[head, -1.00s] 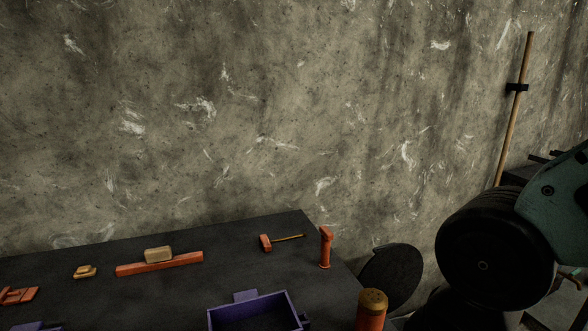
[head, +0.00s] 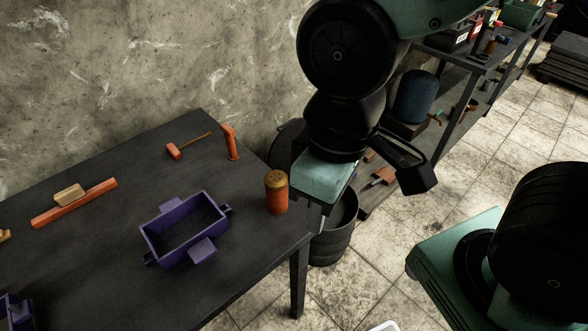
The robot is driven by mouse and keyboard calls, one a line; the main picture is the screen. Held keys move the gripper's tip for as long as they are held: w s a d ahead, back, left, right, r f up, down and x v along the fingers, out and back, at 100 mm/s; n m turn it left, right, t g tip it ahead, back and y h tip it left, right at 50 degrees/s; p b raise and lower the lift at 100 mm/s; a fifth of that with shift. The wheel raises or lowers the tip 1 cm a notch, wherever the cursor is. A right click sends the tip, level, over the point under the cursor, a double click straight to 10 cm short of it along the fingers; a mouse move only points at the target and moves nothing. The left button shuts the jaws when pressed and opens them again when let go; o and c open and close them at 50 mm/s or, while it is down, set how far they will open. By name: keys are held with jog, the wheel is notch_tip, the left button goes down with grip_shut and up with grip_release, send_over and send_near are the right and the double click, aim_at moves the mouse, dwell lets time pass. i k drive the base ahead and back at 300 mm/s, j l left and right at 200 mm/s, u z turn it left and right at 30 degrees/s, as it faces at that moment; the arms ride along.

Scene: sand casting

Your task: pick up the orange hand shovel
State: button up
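I cannot make out an orange hand shovel for certain. An orange-headed tool with a thin wooden handle (head: 174,151) lies near the back of the dark table, looking more like a hammer. An upright orange tool (head: 231,142) stands to its right. A small orange-red item (head: 383,176) on the low shelf behind my arm is partly hidden and too small to name.
The dark table (head: 120,275) holds a purple open frame (head: 183,229), an orange shaker with a tan top (head: 276,192), and a long orange bar (head: 75,203) bearing a wooden block (head: 69,194). A black bin (head: 335,235) stands beside the table. Dark shelving (head: 447,150) runs behind; tiled floor is open at right.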

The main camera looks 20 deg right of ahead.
aim_at(384, 175)
jog(key=z, duration=1.2)
